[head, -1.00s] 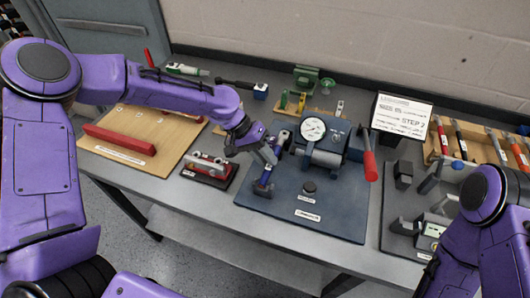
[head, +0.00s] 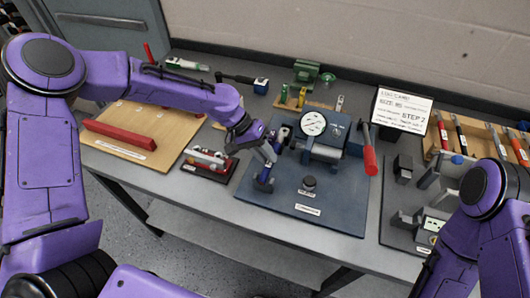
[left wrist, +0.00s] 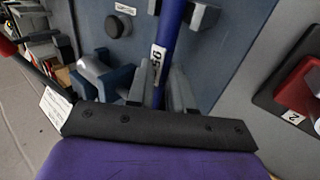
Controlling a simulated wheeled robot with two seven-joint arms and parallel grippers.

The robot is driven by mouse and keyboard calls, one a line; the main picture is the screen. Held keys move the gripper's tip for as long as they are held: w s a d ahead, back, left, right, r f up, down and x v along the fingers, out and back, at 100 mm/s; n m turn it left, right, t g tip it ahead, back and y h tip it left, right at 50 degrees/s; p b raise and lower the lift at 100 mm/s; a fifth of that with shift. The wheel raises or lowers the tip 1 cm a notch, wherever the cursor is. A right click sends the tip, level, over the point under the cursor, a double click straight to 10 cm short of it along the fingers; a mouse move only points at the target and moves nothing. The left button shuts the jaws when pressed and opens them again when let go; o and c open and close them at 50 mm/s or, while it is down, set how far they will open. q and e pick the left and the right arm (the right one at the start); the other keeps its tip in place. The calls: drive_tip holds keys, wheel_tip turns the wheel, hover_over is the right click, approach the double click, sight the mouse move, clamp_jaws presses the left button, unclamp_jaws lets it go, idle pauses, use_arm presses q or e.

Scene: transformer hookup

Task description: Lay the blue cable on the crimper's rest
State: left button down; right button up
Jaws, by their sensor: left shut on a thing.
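My left gripper (head: 270,158) is over the left part of the crimper's blue base (head: 340,215). Its grey fingers (left wrist: 160,88) are shut on the blue cable (left wrist: 170,40), which has a white printed label. The cable runs from the fingers to the top edge of the left wrist view, between the two grey prongs of the rest (left wrist: 205,17). I cannot tell whether it touches the rest. In the head view the cable (head: 264,183) shows only as a short dark-blue piece below the gripper. The crimper (head: 322,151) has a round gauge and a red-handled lever (head: 370,160).
A small dark stand with red and grey parts (head: 209,160) stands left of the crimper base. A tan board with a red bar (head: 120,136) lies farther left. A sign (head: 402,108) stands behind, and a grey fixture (head: 405,170) is at the right. The base's front is mostly clear.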

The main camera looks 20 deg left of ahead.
use_arm(q)
drive_tip(key=shift+f, duration=0.25)
idle(0.6)
drive_tip(key=c, duration=0.9)
unclamp_jaws()
drive_tip(key=shift+c, duration=0.2)
drive_tip(key=shift+r, duration=0.1)
wheel_tip(320, 180, up, 7)
drive_tip(key=p, duration=0.4)
